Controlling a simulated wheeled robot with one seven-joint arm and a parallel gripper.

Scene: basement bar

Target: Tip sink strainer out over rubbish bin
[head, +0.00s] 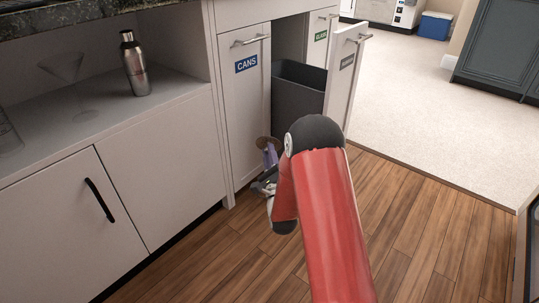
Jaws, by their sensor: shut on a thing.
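My gripper (266,181) is low in front of the cabinet, left of my red arm, and partly hidden by it. It is shut on a small purple and brown thing (269,150), which is probably the sink strainer. My arm hides part of it, and I cannot tell whether anything is in it. A dark grey bin (299,92) stands in the pulled-out cabinet unit, above and to the right of the gripper in the picture. The label on that unit's front is too small to read. The inside of the bin is hidden.
The CANS door (245,105) is just left of the bin, and a GLASS front (320,40) is behind. A steel shaker (134,63) and a clear cone-shaped glass (62,68) stand on the open shelf. The wooden floor (430,230) to the right is clear.

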